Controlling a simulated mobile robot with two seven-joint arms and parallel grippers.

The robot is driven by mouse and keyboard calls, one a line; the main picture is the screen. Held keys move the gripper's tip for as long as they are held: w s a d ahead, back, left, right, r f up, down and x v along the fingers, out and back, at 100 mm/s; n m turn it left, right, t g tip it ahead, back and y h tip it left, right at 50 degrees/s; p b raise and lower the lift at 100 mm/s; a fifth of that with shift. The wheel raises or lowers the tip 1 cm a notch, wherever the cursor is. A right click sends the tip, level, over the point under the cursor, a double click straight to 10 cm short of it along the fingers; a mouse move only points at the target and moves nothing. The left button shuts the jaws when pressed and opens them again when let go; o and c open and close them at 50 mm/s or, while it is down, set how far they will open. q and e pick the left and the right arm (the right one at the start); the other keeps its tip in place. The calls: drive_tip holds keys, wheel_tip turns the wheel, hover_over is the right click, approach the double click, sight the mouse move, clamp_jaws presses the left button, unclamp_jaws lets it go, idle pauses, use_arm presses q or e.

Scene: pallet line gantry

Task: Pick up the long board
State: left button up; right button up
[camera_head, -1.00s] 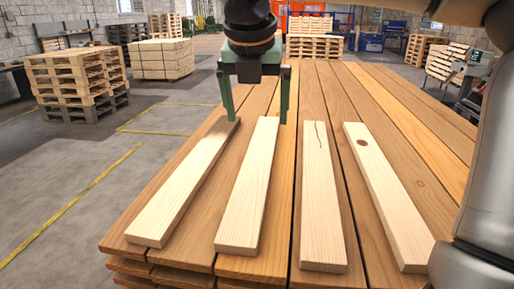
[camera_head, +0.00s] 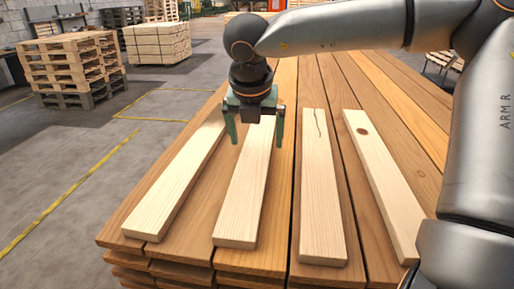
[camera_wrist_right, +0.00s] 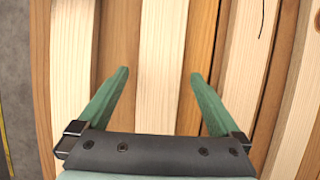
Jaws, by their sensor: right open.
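Four pale boards lie side by side on a deck of darker planks (camera_head: 390,120). They are a plain left board (camera_head: 174,185), a plain second board (camera_head: 245,195), a third board with a crack (camera_head: 321,200) and a fourth with a dark knot (camera_head: 385,185). They look alike in length, so I cannot tell which is the long board. My right gripper (camera_head: 256,143) is open and empty over the far half of the second board. In the right wrist view the second board (camera_wrist_right: 160,50) runs between the open fingers (camera_wrist_right: 159,73). My left gripper is out of view.
The deck's left edge drops to a grey floor (camera_head: 60,185) with yellow lines. Pallet stacks (camera_head: 75,65) and a bundle of timber (camera_head: 156,43) stand at the back left, away from the deck. My right arm crosses the upper right.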

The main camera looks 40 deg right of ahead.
sight(257, 148)
drive_tip(key=shift+x, duration=1.15)
drive_tip(key=shift+r, duration=0.1)
clamp_jaws()
wheel_tip(257, 148, up, 18)
drive_tip(key=p, duration=0.1)
idle(0.3)
